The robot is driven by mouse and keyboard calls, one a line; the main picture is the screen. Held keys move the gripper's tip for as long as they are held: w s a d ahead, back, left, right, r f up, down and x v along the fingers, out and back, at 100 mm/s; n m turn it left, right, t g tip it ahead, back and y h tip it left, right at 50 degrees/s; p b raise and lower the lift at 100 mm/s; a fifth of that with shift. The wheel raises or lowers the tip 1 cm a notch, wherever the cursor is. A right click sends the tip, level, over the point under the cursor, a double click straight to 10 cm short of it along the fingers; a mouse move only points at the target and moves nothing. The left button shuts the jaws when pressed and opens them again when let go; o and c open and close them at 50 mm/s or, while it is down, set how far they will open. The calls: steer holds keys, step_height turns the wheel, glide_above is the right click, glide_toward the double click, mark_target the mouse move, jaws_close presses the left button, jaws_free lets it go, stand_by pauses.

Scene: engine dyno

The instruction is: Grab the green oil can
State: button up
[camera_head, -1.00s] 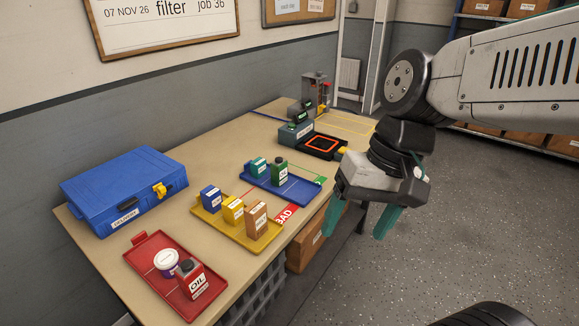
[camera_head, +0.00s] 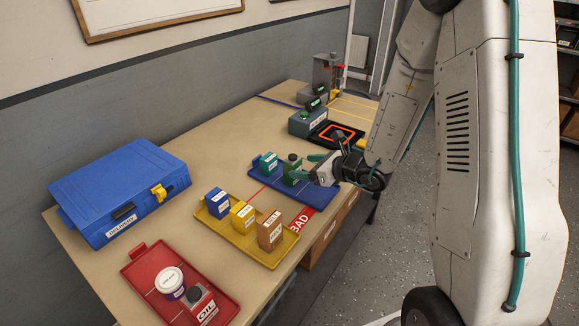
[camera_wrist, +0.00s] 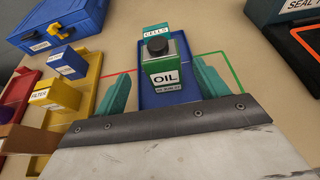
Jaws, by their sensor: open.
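The green oil can (camera_head: 291,169) stands upright on the blue tray (camera_head: 318,196), with a dark cap and a white OIL label. In the wrist view the green oil can (camera_wrist: 163,62) is straight ahead, between and just beyond the two teal fingers. My gripper (camera_head: 301,168) is open and comes in from the right at the can's height. In the wrist view my gripper (camera_wrist: 160,92) has a finger on each side of the can, with gaps showing. Whether a finger touches it I cannot tell. A green CELLS box (camera_head: 268,163) stands close behind the can.
A yellow tray (camera_head: 270,262) with several boxes lies nearer, left of the blue tray. A red tray (camera_head: 139,259) holds a tub and a red oil can (camera_head: 199,303). A blue case (camera_head: 125,190) is at the left.

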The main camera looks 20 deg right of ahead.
mark_target(288, 166)
steer(key=shift+w+d+f, duration=0.1)
steer(key=shift+w+f, duration=0.2)
steer(key=shift+f, duration=0.05)
steer(key=shift+w+a+f+h, duration=0.35)
steer(key=shift+w+a, duration=0.1)
steer(key=shift+w, duration=0.3)
steer(key=x, duration=0.5)
steer(key=shift+a+f, duration=0.1)
steer(key=shift+a, duration=0.2)
steer(key=c, duration=1.2)
